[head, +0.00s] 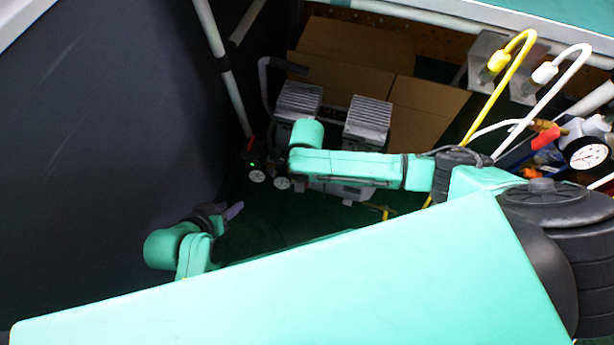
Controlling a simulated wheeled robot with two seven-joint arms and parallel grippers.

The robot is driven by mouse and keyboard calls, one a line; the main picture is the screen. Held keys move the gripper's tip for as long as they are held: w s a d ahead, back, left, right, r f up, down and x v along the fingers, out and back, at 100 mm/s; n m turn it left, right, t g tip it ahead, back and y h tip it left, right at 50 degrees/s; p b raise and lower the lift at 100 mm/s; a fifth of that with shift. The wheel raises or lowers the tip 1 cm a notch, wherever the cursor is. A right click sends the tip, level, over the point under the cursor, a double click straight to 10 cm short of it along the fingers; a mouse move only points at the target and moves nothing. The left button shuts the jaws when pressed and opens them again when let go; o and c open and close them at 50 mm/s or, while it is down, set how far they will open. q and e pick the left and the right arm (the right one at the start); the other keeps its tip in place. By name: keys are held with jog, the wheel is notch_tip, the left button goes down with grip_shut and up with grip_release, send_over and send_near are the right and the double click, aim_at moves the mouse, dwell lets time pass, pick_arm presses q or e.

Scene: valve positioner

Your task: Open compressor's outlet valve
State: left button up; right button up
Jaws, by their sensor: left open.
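The compressor (367,122) stands on the floor under the table, with ribbed grey motor housings and two small round gauges (257,176) at its lower left. A small red part (250,144) shows above the gauges; I cannot tell whether it is the outlet valve. A small yellow part (385,212) shows low at the compressor's right. My left gripper (234,211) is low at the left, apart from the gauges; one grey finger shows, and it is open with nothing seen in it. My teal arm link covers the compressor's lower front. My right gripper is not visible.
Brown cardboard boxes (425,115) stand behind the compressor. A dark panel (110,130) closes the left side. At the right are yellow and white hoses (570,70), a red handle (545,138) and a dial gauge (588,154). The table edge (470,17) runs overhead.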

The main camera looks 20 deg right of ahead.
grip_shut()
